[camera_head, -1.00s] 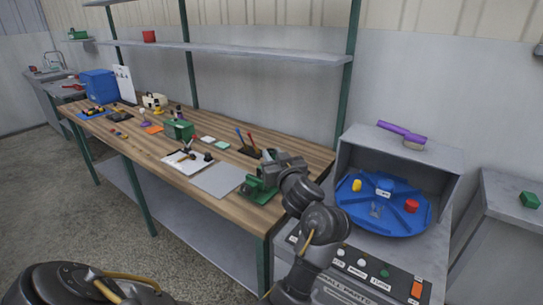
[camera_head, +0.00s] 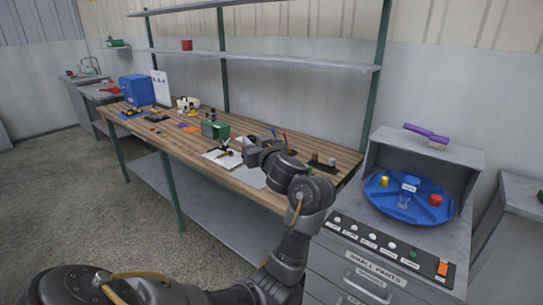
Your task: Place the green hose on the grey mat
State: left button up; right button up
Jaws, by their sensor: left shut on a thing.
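My left gripper (camera_head: 254,152) is above the workbench, near the back edge of the grey mat. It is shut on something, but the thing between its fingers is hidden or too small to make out. I cannot pick out a green hose for certain. My right gripper is not in view.
The wooden workbench (camera_head: 172,150) holds a clipboard (camera_head: 213,161), a green box (camera_head: 215,130) and a blue bin (camera_head: 137,90). A dark block (camera_head: 322,164) stands right of my arm. A blue round tray (camera_head: 400,205) sits on the grey cabinet at right.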

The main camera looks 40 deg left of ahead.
pick_arm(q)
jog(key=s+a+r+n+g, duration=0.1)
jog(key=s+a+r+g, duration=0.1)
jog(key=s+a+r, duration=0.45)
jog(key=d+f+m+t+h, duration=0.4)
jog(key=d+f, duration=0.3)
jog(key=d, duration=0.4)
jog(key=s+d+f+m+t+h, duration=0.1)
jog(key=d+f+m+t+h, duration=0.3)
jog(key=d+f+h, duration=0.3)
jog(key=s+d+f+m+t+h, duration=0.1)
jog(key=d+f+m+t+h, duration=0.3)
jog(key=d, duration=1.2)
notch_tip(320, 180, down, 4)
jog(key=shift+d+f+m+t+h, duration=0.1)
jog(key=shift+d+m+t+h, duration=0.15)
jog(key=shift+m+h, duration=0.65)
jog(key=shift+s, duration=0.1)
